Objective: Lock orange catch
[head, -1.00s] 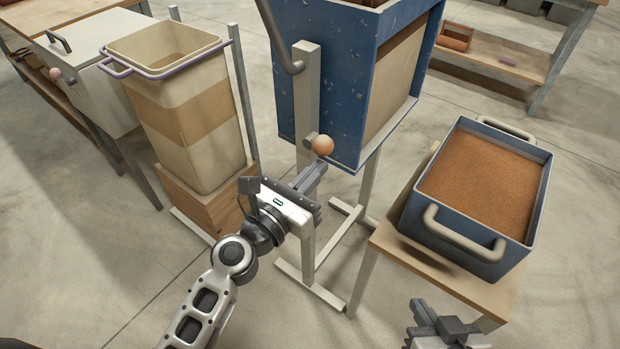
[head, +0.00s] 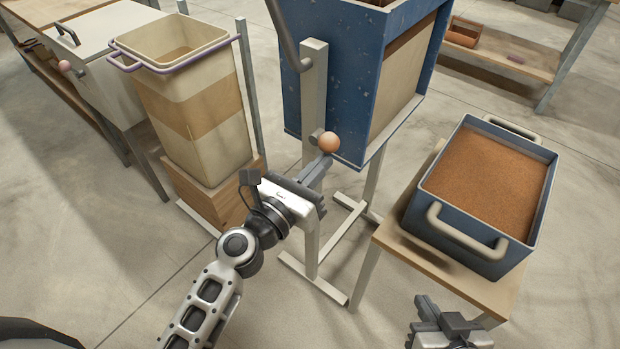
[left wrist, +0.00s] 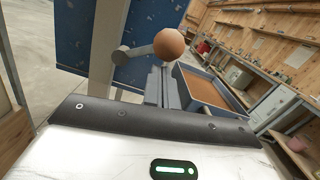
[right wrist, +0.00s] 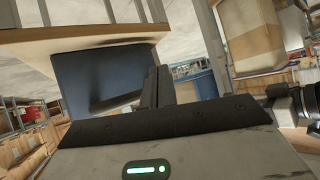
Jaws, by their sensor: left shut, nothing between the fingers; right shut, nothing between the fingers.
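The orange catch is a ball knob (head: 328,142) on a short grey pivot at the front post of the blue mixer box (head: 345,60). It also shows in the left wrist view (left wrist: 169,44), just beyond the fingertips. My left gripper (head: 324,161) is shut and empty, its fingertips right at the underside of the ball. Whether they touch it I cannot tell. My right gripper (head: 428,308) is shut and empty at the lower right, below the wooden stand. In the right wrist view its fingers (right wrist: 157,85) point toward the underside of the blue tub (right wrist: 95,75).
A blue tub (head: 440,213) of brown feed stands on a wooden stand (head: 470,283) to the right. A cream bin (head: 165,95) with a purple handle stands on a wooden block to the left. A second, pinkish ball (head: 65,65) is on a pale box at far left.

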